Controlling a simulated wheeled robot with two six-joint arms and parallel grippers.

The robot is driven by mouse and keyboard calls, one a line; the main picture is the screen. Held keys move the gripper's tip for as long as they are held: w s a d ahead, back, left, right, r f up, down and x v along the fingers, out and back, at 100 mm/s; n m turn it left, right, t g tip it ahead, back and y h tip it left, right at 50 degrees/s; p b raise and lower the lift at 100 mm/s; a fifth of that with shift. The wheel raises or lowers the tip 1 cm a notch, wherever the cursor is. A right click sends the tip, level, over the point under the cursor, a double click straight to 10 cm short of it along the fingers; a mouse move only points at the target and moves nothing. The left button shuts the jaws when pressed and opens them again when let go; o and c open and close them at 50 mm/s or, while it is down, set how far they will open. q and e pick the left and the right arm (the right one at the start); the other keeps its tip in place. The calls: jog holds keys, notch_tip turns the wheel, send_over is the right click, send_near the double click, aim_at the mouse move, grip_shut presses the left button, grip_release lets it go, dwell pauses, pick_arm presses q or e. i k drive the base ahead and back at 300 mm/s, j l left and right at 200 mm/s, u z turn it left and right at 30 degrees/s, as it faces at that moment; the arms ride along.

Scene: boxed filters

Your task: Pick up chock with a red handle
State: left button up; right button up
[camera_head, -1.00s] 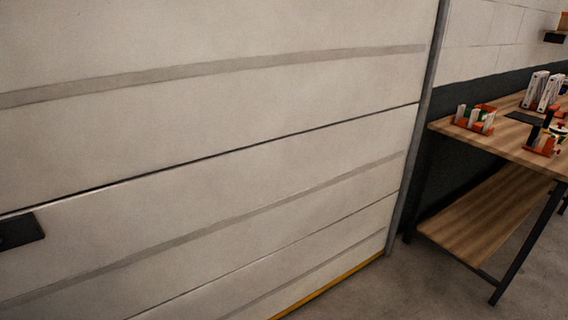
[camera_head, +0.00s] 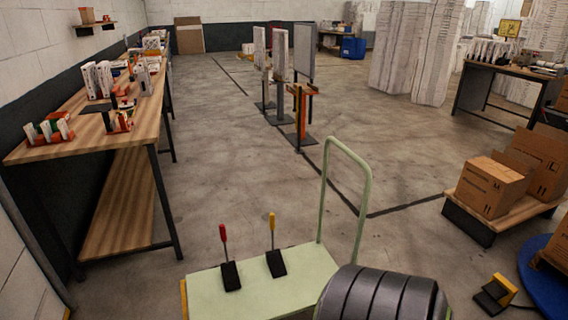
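The chock with a red handle (camera_head: 230,274) stands on the pale green deck of a cart (camera_head: 265,297) at the bottom of the head view. It has a black wedge base, and its thin handle rises upright to a red grip. A second chock with a yellow handle (camera_head: 276,262) stands just right of it on the same deck. The two chocks are apart. Neither of my grippers shows in the head view.
The cart's green push handle (camera_head: 364,190) rises on its right, by a dark ribbed cylinder (camera_head: 383,295). A wooden workbench (camera_head: 75,139) stands left. Cardboard boxes (camera_head: 490,187) on a low platform and another yellow-and-black chock (camera_head: 496,292) are right.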

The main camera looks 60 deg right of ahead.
aim_at(230, 275)
jog(key=z, duration=1.5)
jog(key=i+j+z, duration=0.1)
jog(key=i+j, duration=0.2)
jog(key=j, duration=0.15)
